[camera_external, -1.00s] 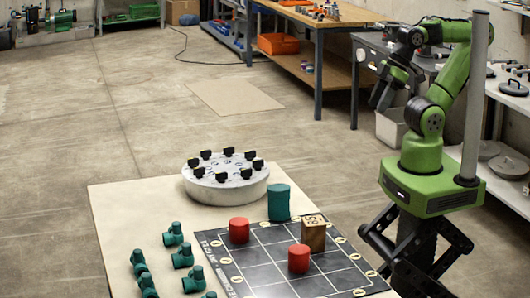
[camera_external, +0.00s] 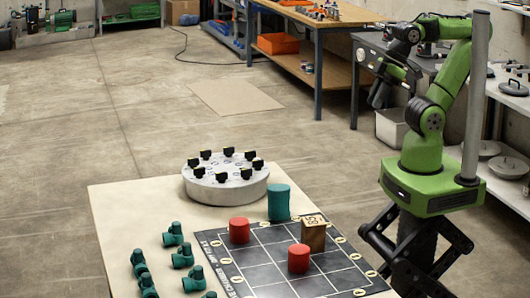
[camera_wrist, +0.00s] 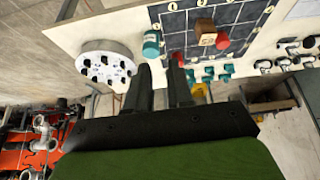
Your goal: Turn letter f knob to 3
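A round grey disc (camera_external: 226,181) stands at the back of the pale table, with a ring of several black knobs on top; one knob (camera_external: 247,173) is at the front right. The letters and numbers by the knobs are too small to read, so I cannot tell which is knob f. The disc also shows in the wrist view (camera_wrist: 104,64), at upper left, ahead of my fingers. My gripper (camera_external: 377,100) hangs in the air right of and above the table, well apart from the disc. In the wrist view its two dark fingers (camera_wrist: 161,64) are apart with nothing between them.
A teal cylinder (camera_external: 279,203) stands just right of the disc. Two red cylinders (camera_external: 239,230) and a wooden block (camera_external: 313,235) stand on a dark grid mat (camera_external: 262,272). Several green pipe fittings (camera_external: 173,234) lie at left. The air above the disc is clear.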

